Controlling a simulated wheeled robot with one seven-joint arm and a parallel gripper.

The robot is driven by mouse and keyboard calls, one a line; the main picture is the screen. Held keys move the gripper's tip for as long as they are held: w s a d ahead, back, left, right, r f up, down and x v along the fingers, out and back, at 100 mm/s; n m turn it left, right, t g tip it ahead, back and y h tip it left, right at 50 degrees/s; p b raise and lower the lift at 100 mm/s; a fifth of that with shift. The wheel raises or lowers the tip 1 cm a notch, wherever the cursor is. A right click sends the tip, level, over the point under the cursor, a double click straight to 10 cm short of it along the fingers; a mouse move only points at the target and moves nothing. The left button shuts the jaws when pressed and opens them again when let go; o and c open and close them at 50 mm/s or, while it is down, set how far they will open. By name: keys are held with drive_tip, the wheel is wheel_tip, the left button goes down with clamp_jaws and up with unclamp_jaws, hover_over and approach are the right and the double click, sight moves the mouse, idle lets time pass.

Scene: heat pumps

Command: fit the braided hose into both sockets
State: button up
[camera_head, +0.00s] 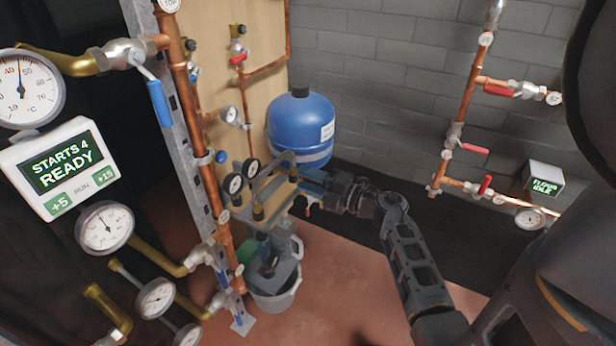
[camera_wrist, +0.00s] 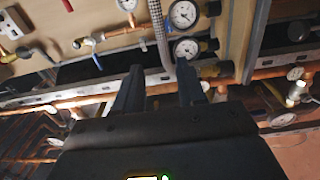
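The grey braided hose (camera_head: 270,174) bends in an arch above the grey bench in the head view, beside two black-rimmed gauges. Its ends come down near two brass fittings, the front one (camera_head: 258,211) and the back one (camera_head: 293,173), which look like the sockets. Whether either end is seated is too small to tell. My gripper (camera_head: 305,182) is just right of the back fitting. In the wrist view the hose (camera_wrist: 159,34) runs down from the top edge toward the gap between my fingers (camera_wrist: 158,78). The fingers are apart, and no clear contact with the hose shows.
The gauges (camera_wrist: 183,14) sit close beside the hose. A blue tank (camera_head: 300,128) stands behind the bench, and a grey bucket (camera_head: 276,298) below it. Copper pipes (camera_head: 190,110) rise at the left; more run along the right wall. The red floor in front is clear.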

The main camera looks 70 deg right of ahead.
sight(276, 164)
drive_tip(key=shift+d+f+b+x, duration=0.1)
drive_tip(key=shift+d+b+x, duration=0.15)
drive_tip(key=shift+x, duration=1.55)
drive_tip(key=shift+d+f+b+x, duration=0.15)
drive_tip(key=shift+d+x, duration=0.15)
drive_tip(key=shift+x, duration=1.5)
drive_tip(key=shift+d+r+b+x, duration=0.1)
drive_tip(key=shift+d+b+x, duration=0.15)
drive_tip(key=shift+x, duration=1.55)
drive_tip(key=shift+s, duration=0.15)
clamp_jaws()
drive_tip(key=shift+r+p, duration=2)
drive_tip(key=shift+p, duration=0.35)
drive_tip(key=shift+r, duration=0.1)
